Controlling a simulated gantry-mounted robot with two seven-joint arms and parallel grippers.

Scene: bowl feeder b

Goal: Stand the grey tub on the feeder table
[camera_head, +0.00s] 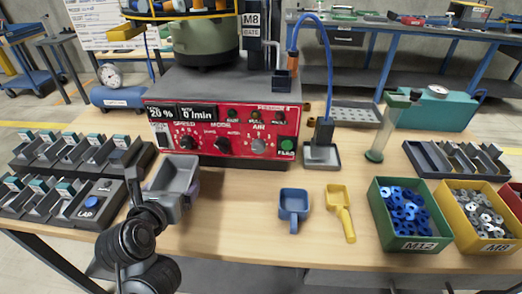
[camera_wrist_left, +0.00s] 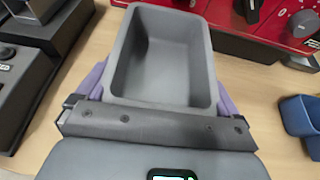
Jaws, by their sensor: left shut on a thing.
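The grey tub (camera_head: 175,176) is an open, rectangular box, empty inside. My left gripper (camera_head: 168,198) is shut on it, and it is held at the left of the bench, in front of the red control panel. In the left wrist view, the tub (camera_wrist_left: 165,60) sits between the purple-grey fingers of the gripper (camera_wrist_left: 158,98), its opening facing the camera. Whether its underside touches the bench is hidden. The feeder table's grey top (camera_head: 225,86) lies behind and above the red panel. My right gripper is not in view.
A green bowl feeder (camera_head: 205,45) stands at the back. Black sorting trays (camera_head: 75,150) lie left of the tub. A blue scoop (camera_head: 293,204) and yellow scoop (camera_head: 341,208) lie right. Green (camera_head: 408,243) and yellow (camera_head: 487,244) bins hold washers and nuts. The bench centre is clear.

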